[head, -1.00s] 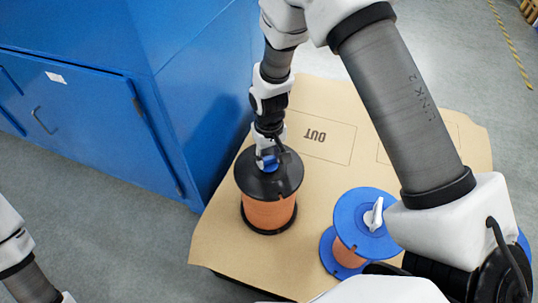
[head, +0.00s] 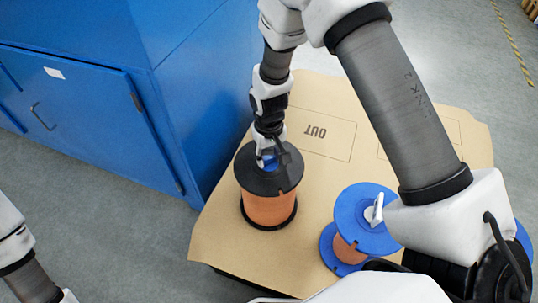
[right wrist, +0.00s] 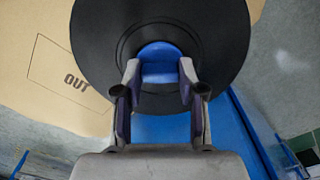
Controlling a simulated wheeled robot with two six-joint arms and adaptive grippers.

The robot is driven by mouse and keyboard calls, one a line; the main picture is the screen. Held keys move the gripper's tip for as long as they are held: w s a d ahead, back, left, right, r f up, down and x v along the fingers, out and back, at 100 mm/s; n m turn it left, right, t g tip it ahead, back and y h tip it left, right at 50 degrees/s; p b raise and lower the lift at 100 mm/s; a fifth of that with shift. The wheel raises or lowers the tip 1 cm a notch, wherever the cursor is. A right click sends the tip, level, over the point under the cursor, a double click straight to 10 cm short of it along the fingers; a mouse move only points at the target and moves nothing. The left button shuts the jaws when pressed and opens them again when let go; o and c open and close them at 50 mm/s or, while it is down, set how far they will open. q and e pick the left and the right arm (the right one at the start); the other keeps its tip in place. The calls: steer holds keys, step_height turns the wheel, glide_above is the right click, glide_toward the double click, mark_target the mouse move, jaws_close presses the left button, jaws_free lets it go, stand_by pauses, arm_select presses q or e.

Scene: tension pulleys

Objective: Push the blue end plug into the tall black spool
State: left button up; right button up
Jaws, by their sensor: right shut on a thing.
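The tall black spool (head: 288,181) stands upright on the brown mat, wound with orange material; its black top flange also fills the upper right wrist view (right wrist: 222,40). My right gripper (head: 268,161) is above the middle of that flange. It is shut on the blue end plug (head: 271,164), which shows between the fingertips in the right wrist view (right wrist: 160,60). The plug is over the flange's central hub; how deep it sits in the bore is hidden. Of my left arm only links show at the lower left; its gripper is out of view.
A blue cabinet (head: 150,85) rises close on the left.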

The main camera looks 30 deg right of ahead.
steer(key=o, duration=0.9)
steer(key=shift+f, duration=0.1)
steer(key=shift+o, duration=0.2)
step_height(320, 180, up, 12)
